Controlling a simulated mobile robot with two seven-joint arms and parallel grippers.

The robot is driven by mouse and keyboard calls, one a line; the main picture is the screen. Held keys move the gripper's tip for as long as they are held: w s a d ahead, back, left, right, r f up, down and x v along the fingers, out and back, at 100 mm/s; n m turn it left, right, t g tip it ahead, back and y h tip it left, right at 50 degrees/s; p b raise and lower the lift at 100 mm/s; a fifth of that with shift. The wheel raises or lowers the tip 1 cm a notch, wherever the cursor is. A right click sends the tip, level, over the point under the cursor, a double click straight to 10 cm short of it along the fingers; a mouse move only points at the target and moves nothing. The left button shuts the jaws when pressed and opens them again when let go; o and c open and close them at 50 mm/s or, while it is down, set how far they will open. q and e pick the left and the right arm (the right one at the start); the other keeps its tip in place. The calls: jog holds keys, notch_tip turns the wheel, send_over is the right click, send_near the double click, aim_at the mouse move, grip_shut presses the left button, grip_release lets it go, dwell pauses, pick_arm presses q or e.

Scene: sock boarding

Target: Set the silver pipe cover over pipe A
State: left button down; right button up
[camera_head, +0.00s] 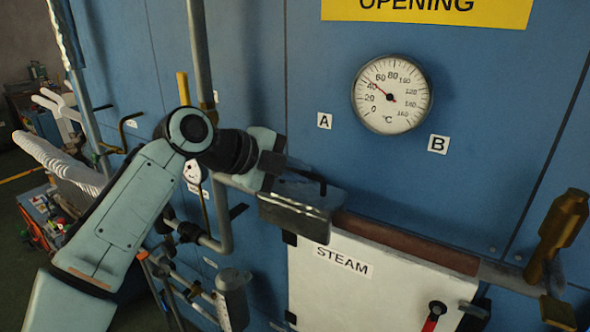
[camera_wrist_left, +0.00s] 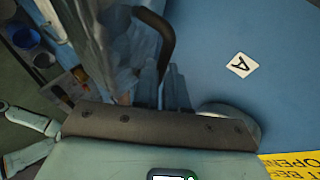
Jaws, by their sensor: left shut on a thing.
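My left gripper (camera_head: 300,176) comes in from the left and is shut on the black handle of the silver pipe cover (camera_head: 298,214). The cover is a dark grey metallic shell in this view. It hangs under the fingers, in front of the left part of a horizontal pipe (camera_head: 405,243), below the A label (camera_head: 324,121). I cannot tell whether it touches the pipe. In the left wrist view the cover (camera_wrist_left: 110,45) is a large shiny grey surface beside the fingers (camera_wrist_left: 165,92), with its black handle showing. My right gripper is not in view.
A round gauge (camera_head: 391,94) and the B label (camera_head: 438,144) are on the blue wall. A white STEAM panel (camera_head: 365,285) lies below the pipe. A brass valve (camera_head: 560,235) stands at the right. White foot-shaped forms (camera_head: 58,160) stick out at the left.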

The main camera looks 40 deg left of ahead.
pick_arm(q)
jog(key=shift+f, duration=0.1)
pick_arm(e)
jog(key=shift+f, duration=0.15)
pick_arm(q)
jog(key=c, duration=1.1)
grip_release()
jog(key=p+v, duration=0.2)
jog(key=v, duration=1.1)
jog(key=shift+s, duration=0.15)
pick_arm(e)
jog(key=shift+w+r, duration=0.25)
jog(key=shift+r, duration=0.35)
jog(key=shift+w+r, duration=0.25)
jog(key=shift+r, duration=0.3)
